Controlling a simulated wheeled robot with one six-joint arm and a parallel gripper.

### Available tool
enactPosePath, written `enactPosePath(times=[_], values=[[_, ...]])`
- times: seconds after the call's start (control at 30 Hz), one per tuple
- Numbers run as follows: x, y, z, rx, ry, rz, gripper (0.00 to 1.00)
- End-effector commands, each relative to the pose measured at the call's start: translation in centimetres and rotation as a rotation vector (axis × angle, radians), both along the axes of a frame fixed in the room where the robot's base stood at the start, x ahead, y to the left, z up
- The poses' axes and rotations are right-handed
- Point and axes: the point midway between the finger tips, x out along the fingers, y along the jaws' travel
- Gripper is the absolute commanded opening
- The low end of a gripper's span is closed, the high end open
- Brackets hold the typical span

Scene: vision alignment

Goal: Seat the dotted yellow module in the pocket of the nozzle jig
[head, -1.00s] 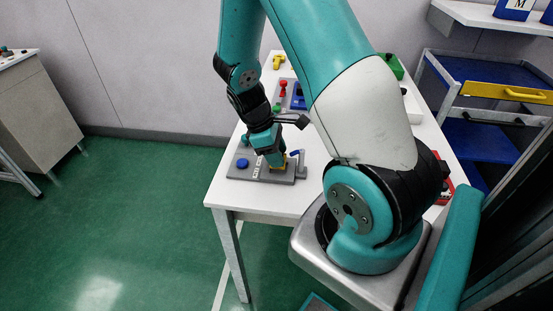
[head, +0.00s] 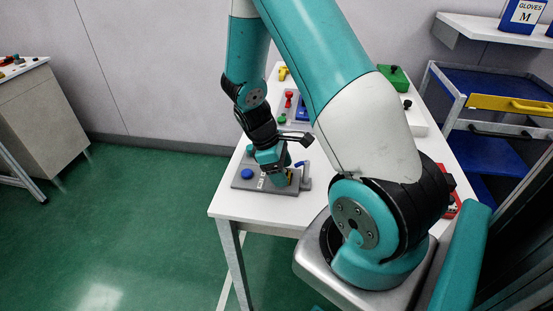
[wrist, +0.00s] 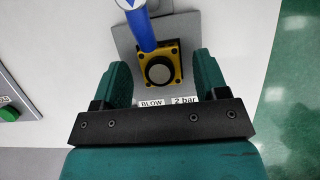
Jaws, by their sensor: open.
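The yellow module (wrist: 174,49) has dark dots at its corners and a round grey top. It sits on the grey nozzle jig (wrist: 188,27) under the end of the blue nozzle (wrist: 138,26). I cannot tell whether it is fully down in the pocket, whose edges are hidden. My gripper (wrist: 160,66) is open, one finger on each side of the module, with gaps showing on both sides. In the head view my gripper (head: 281,181) is low over the right part of the jig (head: 243,184), and a bit of yellow shows beside it.
A blue button (head: 247,174) is on the jig's left part. Labels reading "BLOW" and "2 bar" lie near my gripper's palm. Behind stand a red-knobbed fixture (head: 289,99) and a green box (head: 394,77). The white table's (head: 226,205) left edge is close to the jig.

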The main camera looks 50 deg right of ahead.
Motion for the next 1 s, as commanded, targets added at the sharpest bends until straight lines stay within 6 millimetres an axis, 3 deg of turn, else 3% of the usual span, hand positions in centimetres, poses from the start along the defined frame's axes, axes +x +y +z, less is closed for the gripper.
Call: enactPosePath(times=[0.4, 0.67, 0.73, 0.87, 1.0], values=[[2.9, 1.6, 7.7, -0.003, -0.009, 0.002, 0.67], [3.9, 2.3, 10.8, -0.001, -0.006, 0.002, 0.67], [4.1, 3.3, 11.5, 0.010, -0.028, 0.005, 0.67], [3.9, 8.4, 14.3, 0.078, -0.140, 0.016, 0.67], [1.0, 17.0, 18.4, 0.236, -0.284, 0.025, 0.67]])
